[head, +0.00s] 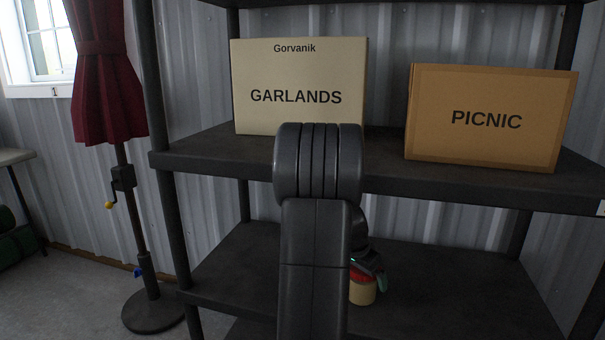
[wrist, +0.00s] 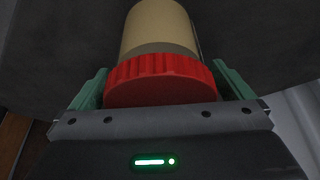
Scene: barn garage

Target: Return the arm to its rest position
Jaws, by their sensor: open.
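My arm reaches forward to the shelf unit in the head view, and its links hide much of the middle. My gripper (wrist: 162,88) is open, with one green finger on each side of a jar's red lid (wrist: 160,80). The jar's tan body (wrist: 158,28) extends beyond the lid in the wrist view. In the head view the jar (head: 362,291) stands on the lower shelf (head: 450,290), and my gripper (head: 367,268) is at its top. Whether the fingers touch the lid cannot be told.
A GARLANDS box (head: 298,75) and a PICNIC box (head: 490,118) stand on the upper shelf (head: 200,150), above the jar. A shelf post (head: 165,180) is left of my arm. A dark red folded parasol (head: 108,95) stands farther left. The lower shelf is bare right of the jar.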

